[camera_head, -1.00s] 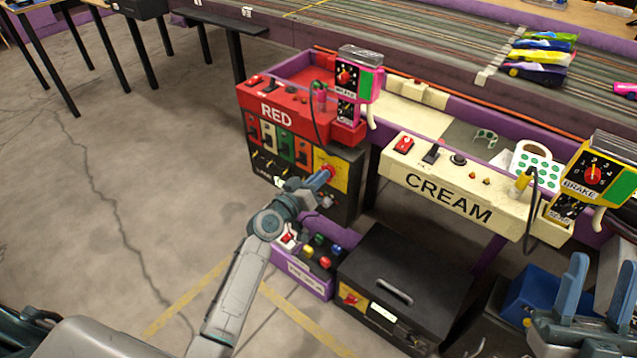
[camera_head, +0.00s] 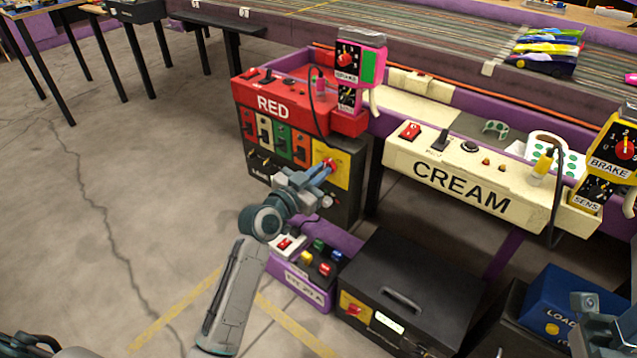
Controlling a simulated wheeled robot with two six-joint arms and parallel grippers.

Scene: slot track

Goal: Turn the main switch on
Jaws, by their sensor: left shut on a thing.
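The main switch (camera_head: 331,165) is a red knob on a yellow plate (camera_head: 341,178) at the right of the black panel under the red RED box. My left gripper (camera_head: 327,170) is shut on the red knob, its blue fingertips around it. The fingers partly cover the knob, so its exact angle cannot be told. My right gripper (camera_head: 588,310) shows only in part at the lower right edge, away from the panel; its fingers cannot be made out.
A black box (camera_head: 420,275) with another red switch (camera_head: 353,310) stands below right. The cream control box (camera_head: 470,190) is to the right. Open floor (camera_head: 110,230) lies left.

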